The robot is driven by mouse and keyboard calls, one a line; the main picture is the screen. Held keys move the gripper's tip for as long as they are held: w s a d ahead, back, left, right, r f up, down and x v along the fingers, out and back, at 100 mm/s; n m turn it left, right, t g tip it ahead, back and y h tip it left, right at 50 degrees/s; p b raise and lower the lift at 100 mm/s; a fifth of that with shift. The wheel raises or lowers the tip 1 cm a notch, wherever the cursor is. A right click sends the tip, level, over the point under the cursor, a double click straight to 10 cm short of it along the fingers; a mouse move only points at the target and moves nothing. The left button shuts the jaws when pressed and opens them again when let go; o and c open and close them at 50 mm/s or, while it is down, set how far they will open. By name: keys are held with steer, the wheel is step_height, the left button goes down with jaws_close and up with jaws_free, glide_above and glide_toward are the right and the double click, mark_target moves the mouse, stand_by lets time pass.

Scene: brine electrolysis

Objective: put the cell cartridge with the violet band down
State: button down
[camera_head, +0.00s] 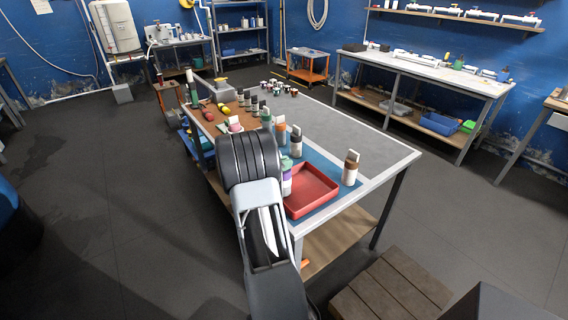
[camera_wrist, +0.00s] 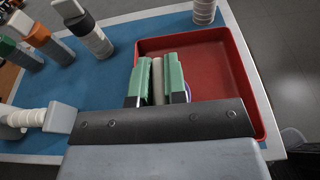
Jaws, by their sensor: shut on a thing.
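The cell cartridge with the violet band (camera_head: 287,186) shows only in part beside my arm in the head view, at the left edge of the red tray (camera_head: 333,188). In the wrist view my gripper (camera_wrist: 157,80) has its green fingers shut on a pale cartridge body (camera_wrist: 157,82), with a sliver of violet at the right finger. The fingers are over the left part of the red tray (camera_wrist: 236,62). I cannot tell whether the cartridge touches the tray floor. In the head view my arm hides most of the gripper.
A brown-banded cartridge (camera_head: 350,168) stands right of the tray on the blue mat (camera_head: 322,165). Black-banded (camera_wrist: 92,36) and orange-banded (camera_wrist: 38,36) cartridges stand left of the tray. A white one (camera_wrist: 22,118) is close to my gripper's left.

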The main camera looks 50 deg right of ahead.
steer(key=shift+f+b, duration=0.15)
steer(key=shift+b, duration=0.2)
steer(key=c, duration=1.2)
jaws_free()
steer(key=shift+o, duration=0.2)
